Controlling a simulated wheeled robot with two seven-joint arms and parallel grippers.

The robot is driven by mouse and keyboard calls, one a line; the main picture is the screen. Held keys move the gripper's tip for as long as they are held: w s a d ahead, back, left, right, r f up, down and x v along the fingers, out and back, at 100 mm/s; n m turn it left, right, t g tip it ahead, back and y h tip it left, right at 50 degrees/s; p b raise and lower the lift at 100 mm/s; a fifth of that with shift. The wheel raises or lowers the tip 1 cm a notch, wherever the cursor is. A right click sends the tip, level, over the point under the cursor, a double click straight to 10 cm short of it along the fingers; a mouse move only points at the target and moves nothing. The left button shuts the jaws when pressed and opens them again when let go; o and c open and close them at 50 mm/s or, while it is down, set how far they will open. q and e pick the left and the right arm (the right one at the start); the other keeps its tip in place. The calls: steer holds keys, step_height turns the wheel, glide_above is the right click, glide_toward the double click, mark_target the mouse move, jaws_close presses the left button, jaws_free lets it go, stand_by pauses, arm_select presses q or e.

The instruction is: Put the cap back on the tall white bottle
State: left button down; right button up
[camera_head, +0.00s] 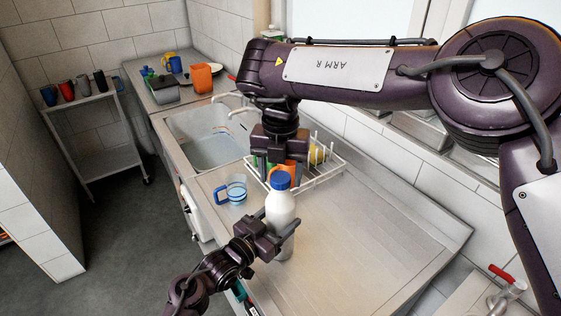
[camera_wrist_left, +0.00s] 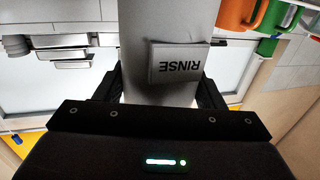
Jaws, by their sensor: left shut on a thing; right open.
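The tall white bottle (camera_head: 282,212) stands upright on the steel counter, with the blue cap (camera_head: 280,181) on top of its neck. Whether the cap is fully seated cannot be told. My left gripper (camera_head: 272,228) is shut around the bottle's body from the left. In the left wrist view, the bottle (camera_wrist_left: 165,25) is between the fingers, and its "RINSE" label appears upside down. My right gripper (camera_head: 279,166) is open, pointing down just above the cap; its fingers partly overlap the rack behind. Exact contact with the cap cannot be told.
A clear blue-handled mug (camera_head: 236,190) stands left of the bottle. A white dish rack (camera_head: 325,175) with orange, green and yellow items is behind. The sink (camera_head: 205,140) lies beyond. The counter right of the bottle (camera_head: 370,225) is clear.

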steer(key=shift+f, duration=0.1)
steer(key=c, duration=1)
steer(key=o, duration=1.1)
steer(key=shift+o, duration=0.2)
step_height(320, 180, up, 12)
